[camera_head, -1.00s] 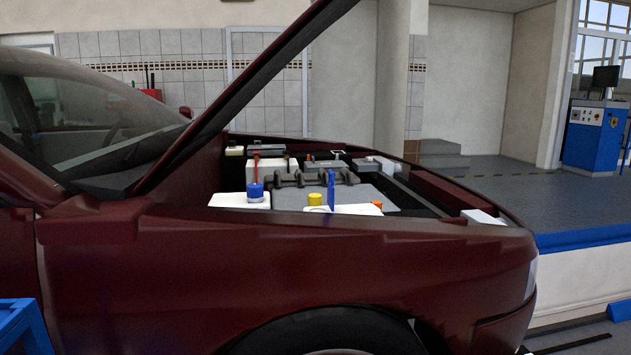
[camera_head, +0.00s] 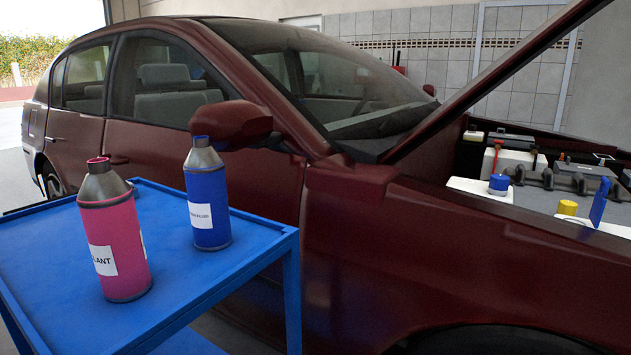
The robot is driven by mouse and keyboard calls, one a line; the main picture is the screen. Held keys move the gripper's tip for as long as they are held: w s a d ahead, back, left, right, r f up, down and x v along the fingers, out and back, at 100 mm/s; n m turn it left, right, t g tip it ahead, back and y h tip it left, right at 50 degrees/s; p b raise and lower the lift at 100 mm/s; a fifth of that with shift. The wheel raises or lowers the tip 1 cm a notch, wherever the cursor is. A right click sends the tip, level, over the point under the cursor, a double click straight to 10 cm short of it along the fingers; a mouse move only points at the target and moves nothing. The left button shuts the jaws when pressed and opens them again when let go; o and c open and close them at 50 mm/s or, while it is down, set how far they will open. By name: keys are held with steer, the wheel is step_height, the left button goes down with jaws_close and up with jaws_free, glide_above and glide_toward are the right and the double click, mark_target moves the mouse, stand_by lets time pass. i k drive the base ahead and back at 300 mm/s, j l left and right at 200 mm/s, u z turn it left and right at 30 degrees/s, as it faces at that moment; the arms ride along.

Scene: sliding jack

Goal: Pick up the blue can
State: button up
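The blue can (camera_head: 208,203) stands upright on a blue cart (camera_head: 45,262), near the cart's right edge. It has a grey tapered neck, a blue cap and a white label whose text is only partly legible. A pink can (camera_head: 115,240) with a grey shoulder and a white label stands nearer, to its left. The two cans are apart. My gripper does not show in this view.
A dark red car (camera_head: 370,245) stands right behind the cart, with its side mirror (camera_head: 232,124) just behind the blue can's top. Its hood is raised over the engine bay (camera_head: 560,180).

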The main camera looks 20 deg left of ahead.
mark_target(204, 168)
steer(key=u, duration=1.55)
steer(key=z, duration=2.3)
steer(key=u, duration=2.3)
steer(key=i+l+z, duration=0.15)
steer(key=i+l, duration=0.05)
steer(key=l, duration=0.1)
